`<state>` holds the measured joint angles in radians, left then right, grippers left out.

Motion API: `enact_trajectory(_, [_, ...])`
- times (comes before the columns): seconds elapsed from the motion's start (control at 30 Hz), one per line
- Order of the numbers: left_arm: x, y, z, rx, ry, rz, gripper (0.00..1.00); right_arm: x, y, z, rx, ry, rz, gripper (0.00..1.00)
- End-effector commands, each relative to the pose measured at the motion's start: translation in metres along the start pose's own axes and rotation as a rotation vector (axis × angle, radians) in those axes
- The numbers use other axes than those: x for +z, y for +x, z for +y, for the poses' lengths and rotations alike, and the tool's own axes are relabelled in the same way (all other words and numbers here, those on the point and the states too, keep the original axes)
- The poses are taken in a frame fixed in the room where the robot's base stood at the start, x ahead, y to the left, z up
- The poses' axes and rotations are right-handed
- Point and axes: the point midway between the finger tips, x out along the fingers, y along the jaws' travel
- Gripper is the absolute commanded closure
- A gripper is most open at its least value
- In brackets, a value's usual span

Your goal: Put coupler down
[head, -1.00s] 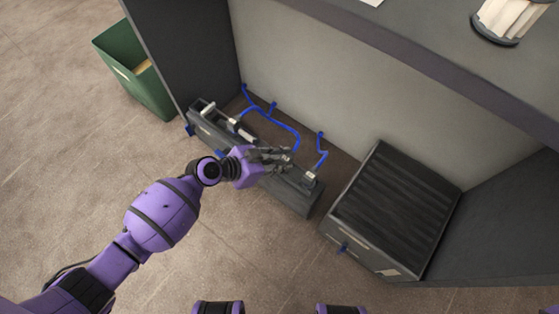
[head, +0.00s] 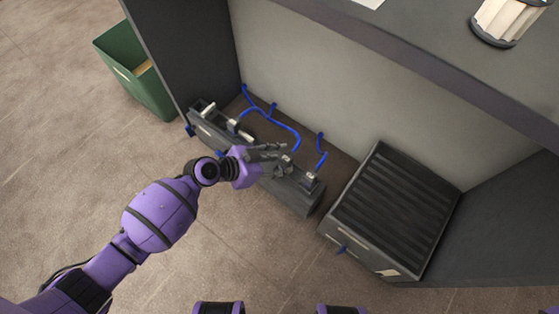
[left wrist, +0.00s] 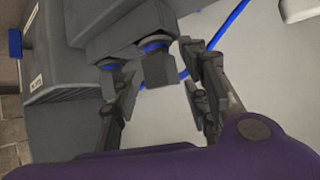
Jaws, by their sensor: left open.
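My left gripper (head: 280,154) is open over the right part of a long dark grey box (head: 305,202) on the floor. In the left wrist view its fingers (left wrist: 160,82) stand apart, one on each side of a grey coupler (left wrist: 157,68) with a blue ring. A gap shows between the coupler and the right finger; contact on the left side is unclear. The coupler also shows in the head view (head: 286,160), at the end of a blue hose (head: 285,124). A second grey coupler (left wrist: 112,64) is beside it in the wrist view. My right gripper is not in view.
A ribbed dark crate (head: 395,205) stands right of the box, under a grey counter (head: 440,75). Another hose end (head: 312,176) is at the box's right end. A green bin (head: 135,75) stands at the upper left. The floor in front is clear.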

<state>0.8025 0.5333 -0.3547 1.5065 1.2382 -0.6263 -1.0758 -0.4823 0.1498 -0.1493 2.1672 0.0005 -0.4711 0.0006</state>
Motion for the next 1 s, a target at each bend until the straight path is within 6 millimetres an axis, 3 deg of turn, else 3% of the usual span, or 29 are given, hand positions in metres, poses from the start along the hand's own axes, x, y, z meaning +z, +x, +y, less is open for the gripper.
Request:
enact_trajectory(0.3, [0.000,-0.072,-0.001,-0.003,0.002,-0.004,0.58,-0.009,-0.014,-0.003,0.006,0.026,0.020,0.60])
enact_trajectory(0.5, [0.001,-0.103,-0.001,-0.002,0.001,-0.004,0.58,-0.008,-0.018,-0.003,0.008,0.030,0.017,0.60])
enact_trajectory(0.7, [0.001,-0.113,0.000,0.000,0.000,-0.003,0.58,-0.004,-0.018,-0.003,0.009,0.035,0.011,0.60])
enact_trajectory(1.0, [0.001,-0.114,0.000,0.000,0.000,-0.003,0.58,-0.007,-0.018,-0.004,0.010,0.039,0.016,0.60])
